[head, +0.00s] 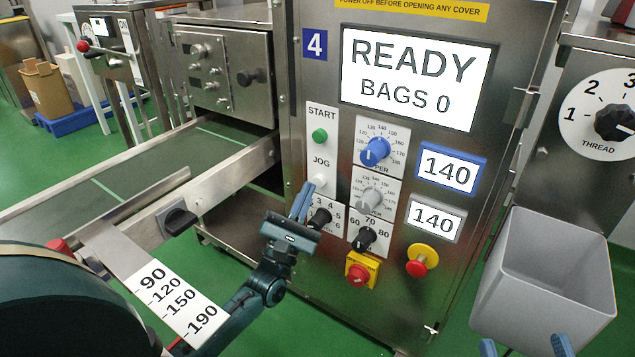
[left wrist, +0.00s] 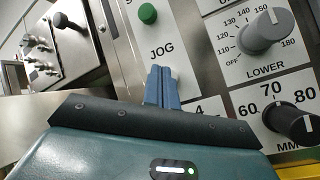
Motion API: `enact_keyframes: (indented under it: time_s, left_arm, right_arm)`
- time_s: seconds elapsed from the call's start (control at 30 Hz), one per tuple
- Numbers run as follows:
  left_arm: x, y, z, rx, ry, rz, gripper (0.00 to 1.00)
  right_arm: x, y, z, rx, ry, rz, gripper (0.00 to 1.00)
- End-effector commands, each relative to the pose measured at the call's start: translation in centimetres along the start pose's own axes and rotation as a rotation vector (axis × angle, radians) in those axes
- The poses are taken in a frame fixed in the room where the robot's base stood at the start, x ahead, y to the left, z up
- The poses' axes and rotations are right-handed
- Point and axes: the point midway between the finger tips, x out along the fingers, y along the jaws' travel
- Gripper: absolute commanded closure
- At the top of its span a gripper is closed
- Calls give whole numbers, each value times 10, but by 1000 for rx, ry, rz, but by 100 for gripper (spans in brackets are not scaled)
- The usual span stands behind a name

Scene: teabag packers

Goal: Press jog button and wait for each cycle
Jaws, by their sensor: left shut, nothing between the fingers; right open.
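The white jog button (head: 319,180) sits under the JOG label on the steel machine front, below the green start button (head: 320,135). My left gripper (head: 305,188) is shut and empty, its blue fingertips right at the jog button. In the left wrist view the fingertips (left wrist: 161,70) lie just below the JOG label and mostly hide the button. I cannot tell whether they touch it. The display (head: 414,77) reads READY, BAGS 0. My right gripper (head: 525,347) is open at the bottom right edge, only its fingertips showing.
Near the jog button are a blue upper dial (head: 375,151), a grey lower dial (head: 370,197), black knobs and a red emergency stop (head: 416,268). A grey bin (head: 549,270) stands at the right. A conveyor (head: 110,180) runs at the left.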

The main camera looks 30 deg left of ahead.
Motion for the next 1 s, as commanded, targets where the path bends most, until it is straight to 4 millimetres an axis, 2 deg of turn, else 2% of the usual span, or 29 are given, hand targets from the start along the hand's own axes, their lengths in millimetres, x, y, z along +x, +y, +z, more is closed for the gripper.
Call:
enact_keyframes:
  time_s: [0.63, 1.0]
  left_arm:
    - [0, 0, 0, 0, 0, 0, 100]
    - [7, -4, -4, 0, 0, 0, 100]
  right_arm:
    - [0, 0, 0, -1, -1, 1, 36]
    - [-1, 0, 4, -1, 1, 0, 36]
